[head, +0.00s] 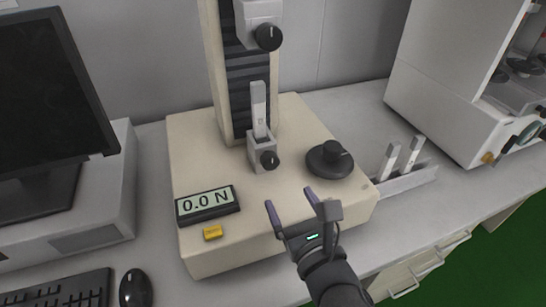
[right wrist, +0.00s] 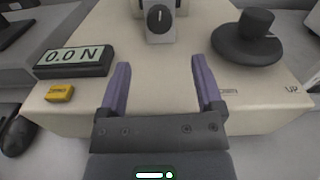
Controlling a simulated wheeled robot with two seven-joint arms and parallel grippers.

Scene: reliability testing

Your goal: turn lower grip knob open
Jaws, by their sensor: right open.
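The lower grip knob (head: 269,160) is a small black knob on the front of the grey lower grip (head: 258,143). A light grey strip (head: 259,108) stands upright in that grip. In the right wrist view the knob (right wrist: 159,18) shows at the top centre, with a pale line on its face. My right gripper (head: 290,197) is open and empty over the front part of the tester base. Its purple fingers (right wrist: 161,77) point toward the knob and stay apart from it. My left gripper is not in view.
The cream tester base (head: 200,150) carries a force display (head: 207,204) reading 0.0 N, a yellow button (head: 213,232) and a large black dial (head: 329,160) right of the knob. The upper grip knob (head: 268,37) is above. A rack (head: 408,180) with grey strips stands right.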

